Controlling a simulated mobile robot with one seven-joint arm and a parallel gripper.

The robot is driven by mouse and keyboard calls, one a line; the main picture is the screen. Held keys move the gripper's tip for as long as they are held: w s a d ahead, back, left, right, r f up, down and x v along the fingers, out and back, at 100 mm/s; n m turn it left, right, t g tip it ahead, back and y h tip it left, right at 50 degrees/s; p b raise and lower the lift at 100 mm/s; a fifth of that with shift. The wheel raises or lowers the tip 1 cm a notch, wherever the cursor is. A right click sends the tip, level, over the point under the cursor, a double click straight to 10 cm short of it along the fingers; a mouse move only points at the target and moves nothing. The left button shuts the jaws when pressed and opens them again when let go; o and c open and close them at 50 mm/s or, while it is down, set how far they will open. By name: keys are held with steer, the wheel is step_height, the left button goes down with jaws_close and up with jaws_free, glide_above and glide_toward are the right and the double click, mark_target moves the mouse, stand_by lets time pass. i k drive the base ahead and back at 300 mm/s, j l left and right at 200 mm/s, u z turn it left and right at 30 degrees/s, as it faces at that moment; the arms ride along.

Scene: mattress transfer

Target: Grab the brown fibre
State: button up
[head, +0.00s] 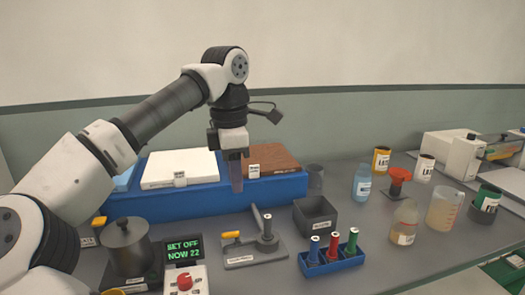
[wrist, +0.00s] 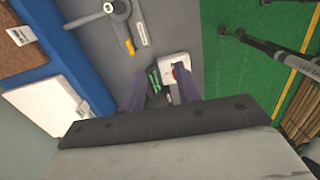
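The brown fibre (head: 272,158) is a flat brown slab with a small white label, lying in the right part of a long blue tray (head: 150,203) at the back of the bench. It also shows at the upper left of the wrist view (wrist: 22,50). My gripper (head: 236,184) points down in front of the tray, just left of the brown slab and apart from it in the picture. In the wrist view its two purple-grey fingers (wrist: 158,82) stand apart with no object held between them.
A white slab (head: 180,166) and a blue piece (head: 123,180) lie left of the brown slab in the tray. In front stand a metal pot (head: 127,245), a lever device (head: 254,246), a dark square box (head: 315,215) and a blue rack of vials (head: 330,262). Bottles and beakers stand right.

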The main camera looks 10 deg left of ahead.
mark_target(270, 159)
steer(key=i, duration=1.05)
